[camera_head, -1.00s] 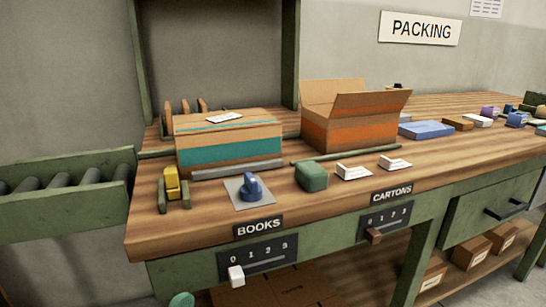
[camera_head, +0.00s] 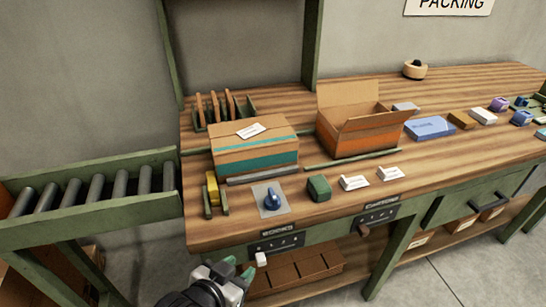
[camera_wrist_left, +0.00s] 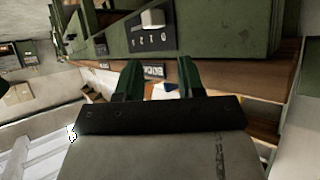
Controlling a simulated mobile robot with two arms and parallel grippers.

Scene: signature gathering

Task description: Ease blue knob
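The blue knob (camera_head: 271,201) stands on a small grey plate (camera_head: 262,209) near the front edge of the wooden bench, above the BOOKS label (camera_head: 277,231). My left gripper (camera_head: 238,268) is below and in front of the bench edge, short of the knob and apart from it. In the left wrist view its two green fingers (camera_wrist_left: 160,78) are spread with nothing held between them. A sliver of the knob (camera_wrist_left: 171,87) appears there beyond the fingers, mostly hidden. My right gripper is not in view.
A yellow-handled tool (camera_head: 212,190) stands left of the knob and a green block (camera_head: 319,188) to its right. A closed carton (camera_head: 255,150) is behind it. The white BOOKS slider (camera_head: 261,259) juts from the bench front close to my left gripper. An open carton (camera_head: 358,137) stands farther right.

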